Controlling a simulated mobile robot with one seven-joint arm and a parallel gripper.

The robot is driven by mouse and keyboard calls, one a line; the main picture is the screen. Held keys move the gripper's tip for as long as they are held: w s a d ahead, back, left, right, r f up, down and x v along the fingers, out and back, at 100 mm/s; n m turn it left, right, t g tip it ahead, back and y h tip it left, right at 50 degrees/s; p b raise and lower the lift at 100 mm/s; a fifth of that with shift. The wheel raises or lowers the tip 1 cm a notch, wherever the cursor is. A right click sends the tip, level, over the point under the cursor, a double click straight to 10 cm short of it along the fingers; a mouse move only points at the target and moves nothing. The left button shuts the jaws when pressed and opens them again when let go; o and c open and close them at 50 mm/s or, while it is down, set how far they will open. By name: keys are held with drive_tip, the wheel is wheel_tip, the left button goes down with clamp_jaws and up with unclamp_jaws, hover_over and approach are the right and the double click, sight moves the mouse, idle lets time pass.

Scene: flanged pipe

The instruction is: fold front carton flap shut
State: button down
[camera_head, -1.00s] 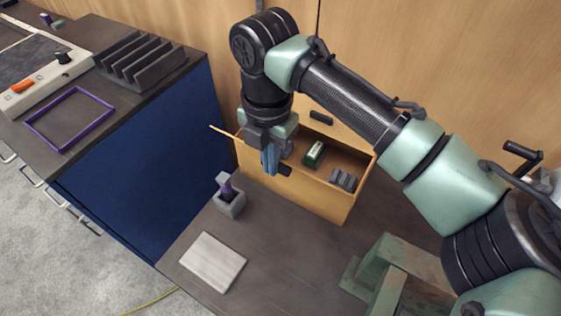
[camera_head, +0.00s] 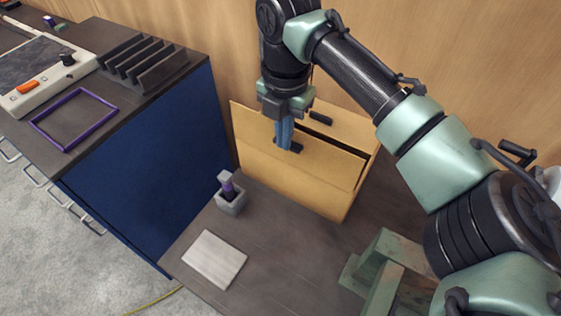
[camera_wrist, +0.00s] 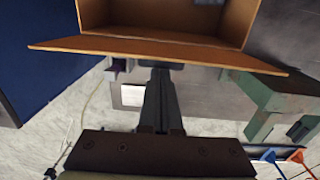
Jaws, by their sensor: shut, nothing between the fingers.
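The tan carton (camera_head: 300,192) stands on the dark bench against the wood wall. Its front flap (camera_head: 262,128) is raised from the front edge and hides most of the inside in the head view; a dark gap shows behind its upper edge. In the wrist view the flap (camera_wrist: 120,46) appears as a thin, nearly edge-on board, with the open inside (camera_wrist: 165,14) beyond it. My gripper (camera_head: 288,146) is shut and empty, on the outer side of the flap. Its fingertips pass behind the flap in the wrist view, so contact is hard to confirm.
A grey holder with a purple-banded piece (camera_head: 229,190) and a pale flat block (camera_head: 214,258) sit in front of the carton. A green metal fixture (camera_head: 385,275) stands front right. A blue cabinet (camera_head: 150,170) with a purple frame (camera_head: 73,118) on top is left.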

drive_tip(key=shift+g, duration=0.3)
drive_tip(key=shift+w+d+f, duration=1.25)
drive_tip(key=shift+w+f, duration=0.2)
drive_tip(key=shift+w, duration=0.1)
drive_tip(key=shift+s+a, duration=0.1)
drive_tip(key=shift+r, duration=0.2)
wheel_tip(320, 180, up, 8)
drive_tip(key=p, duration=0.7)
hover_over(295, 135)
drive_tip(key=w, duration=0.2)
drive_tip(key=shift+s+r, duration=0.1)
